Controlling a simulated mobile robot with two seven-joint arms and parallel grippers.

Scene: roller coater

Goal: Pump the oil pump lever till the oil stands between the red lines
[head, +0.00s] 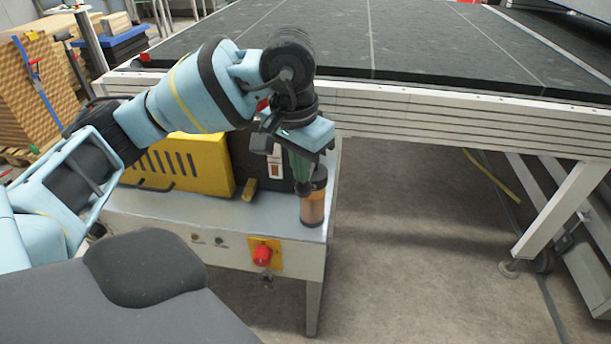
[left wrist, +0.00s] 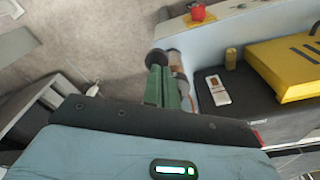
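The oil pump's clear cylinder (head: 313,208) with amber oil stands upright at the right front corner of the pale cabinet top. Its dark cap shows at the top. The red lines are too small to make out. My left gripper (head: 303,178) points down right beside the cap, partly in front of it. In the left wrist view the green fingers (left wrist: 162,84) lie close together, with a dark round part (left wrist: 157,58) at their tips. The amber cylinder (left wrist: 175,62) shows just beside them. I cannot make out the lever apart from these parts or any contact. My right gripper is out of view.
A yellow slotted housing (head: 185,163) stands on the cabinet (head: 190,212), left of the pump. A red knob on a yellow plate (head: 263,254) is on the cabinet front. The roller coater's dark table (head: 400,40) lies behind.

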